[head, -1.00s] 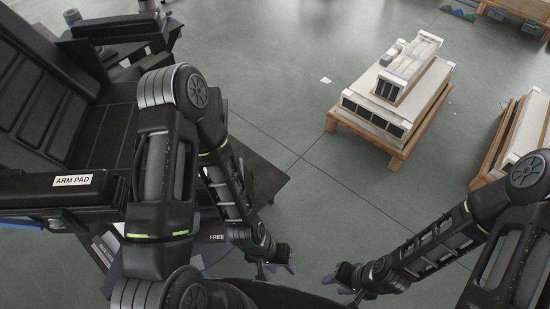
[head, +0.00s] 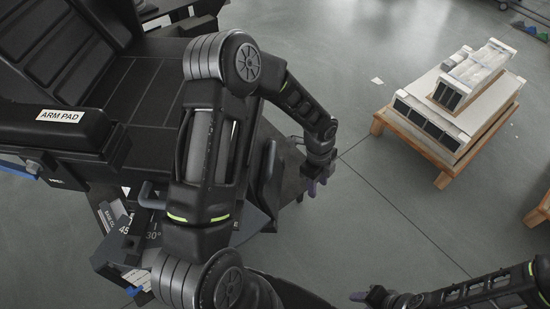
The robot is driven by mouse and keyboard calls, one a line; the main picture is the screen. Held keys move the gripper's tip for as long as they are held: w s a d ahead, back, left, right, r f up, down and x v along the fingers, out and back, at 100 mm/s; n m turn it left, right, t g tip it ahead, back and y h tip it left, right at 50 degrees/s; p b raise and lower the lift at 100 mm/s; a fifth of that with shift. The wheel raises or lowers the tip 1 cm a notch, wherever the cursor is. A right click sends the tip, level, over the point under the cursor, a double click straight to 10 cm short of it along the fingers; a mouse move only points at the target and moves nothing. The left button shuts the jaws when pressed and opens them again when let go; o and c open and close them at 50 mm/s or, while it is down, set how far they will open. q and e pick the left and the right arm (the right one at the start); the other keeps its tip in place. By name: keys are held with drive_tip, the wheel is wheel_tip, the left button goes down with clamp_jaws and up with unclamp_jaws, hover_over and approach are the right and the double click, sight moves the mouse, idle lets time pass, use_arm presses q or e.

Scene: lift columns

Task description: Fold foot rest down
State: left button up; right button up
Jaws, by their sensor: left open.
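A black padded seat (head: 145,95) with an upright backrest (head: 50,50) stands at the left. Its arm pad (head: 50,125) carries a white "ARM PAD" label. A dark flat panel (head: 285,165) shows low at the seat's right side, partly behind my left arm; I cannot tell whether it is the foot rest. My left gripper (head: 316,186) is open and empty, just right of that panel, pointing down. My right gripper (head: 358,297) is at the bottom, apart from the seat; its fingers are too small to read.
A wooden pallet (head: 440,178) with white boxed units (head: 440,110) stands on the floor at the upper right. Another wooden edge (head: 538,212) shows at the right border. A small white scrap (head: 377,81) lies on the floor.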

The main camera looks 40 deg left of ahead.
use_arm(q)
drive_tip(key=w+a+r+m+y, duration=0.25)
drive_tip(key=a+r+m, duration=0.25)
drive_tip(key=a+m, duration=0.25)
drive_tip(key=m+g+y, duration=0.2)
drive_tip(key=m, duration=0.2)
approach(272, 156)
drive_tip(key=shift+s+f, duration=0.1)
drive_tip(key=shift+f, duration=0.3)
drive_tip(key=shift+f, duration=0.1)
drive_tip(key=x, duration=0.7)
drive_tip(key=shift+a+f+b, duration=0.2)
drive_tip(key=shift+f+b, duration=0.1)
clamp_jaws()
